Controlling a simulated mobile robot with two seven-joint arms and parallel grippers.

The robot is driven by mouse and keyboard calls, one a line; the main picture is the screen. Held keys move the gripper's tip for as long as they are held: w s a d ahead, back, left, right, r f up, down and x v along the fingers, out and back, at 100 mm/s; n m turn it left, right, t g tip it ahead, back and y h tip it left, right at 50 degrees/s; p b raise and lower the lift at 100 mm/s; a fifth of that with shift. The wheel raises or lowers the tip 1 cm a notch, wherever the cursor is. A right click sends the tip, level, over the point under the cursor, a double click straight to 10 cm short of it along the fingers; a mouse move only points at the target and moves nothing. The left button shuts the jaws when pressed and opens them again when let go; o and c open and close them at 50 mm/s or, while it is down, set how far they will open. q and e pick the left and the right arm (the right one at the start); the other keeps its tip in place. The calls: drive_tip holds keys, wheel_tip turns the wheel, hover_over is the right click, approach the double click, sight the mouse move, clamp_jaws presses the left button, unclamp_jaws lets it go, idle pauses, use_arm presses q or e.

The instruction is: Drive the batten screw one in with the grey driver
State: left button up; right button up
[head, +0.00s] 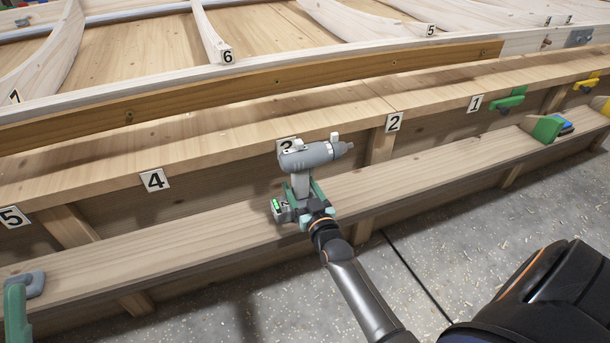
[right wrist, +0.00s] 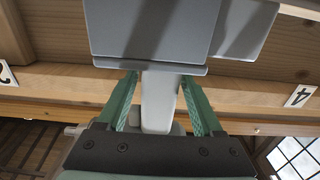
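The grey driver (head: 308,156) is in the middle of the head view, its nose pointing right and its base with a green light at the lower left. My right gripper (head: 302,190) has its green fingers around the driver's handle, in front of the bench edge. The brown batten (head: 240,88) lies along the pale frame behind the driver. Small dark spots show on it, but I cannot tell which is batten screw one. My left gripper is not in view.
A bench ledge (head: 80,188) with number tags runs across, above a lower shelf (head: 430,176). Green (head: 508,101) and yellow (head: 586,84) clamp-like things are at the right. Another green thing (head: 16,310) stands at lower left. The concrete floor (head: 440,250) in front has scattered chips.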

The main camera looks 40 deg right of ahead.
clamp_jaws()
idle(0.3)
idle(0.7)
drive_tip(key=shift+r, duration=0.25)
